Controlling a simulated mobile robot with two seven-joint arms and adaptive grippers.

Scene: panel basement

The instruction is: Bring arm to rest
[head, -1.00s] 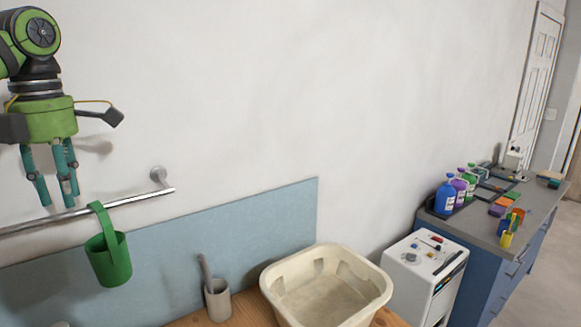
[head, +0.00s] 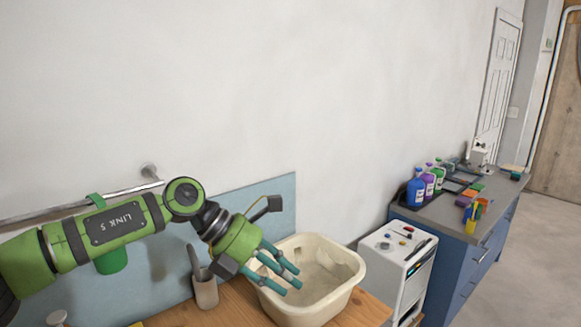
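My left gripper (head: 280,277), green with teal fingers, is in front of and above the left part of a cream basin (head: 342,297). Its fingers are spread apart with nothing seen between them. My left arm reaches in from the left edge, across the wall rail and the green hanging cup. My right gripper is not in view.
The basin and a grey-beige cup with a utensil (head: 205,290) stand on a wooden table (head: 240,303). A green cup (head: 112,262) hangs from the rail (head: 40,217), partly behind my arm. A white cabinet (head: 385,268) and a blue counter (head: 445,262) with bottles stand to the right.

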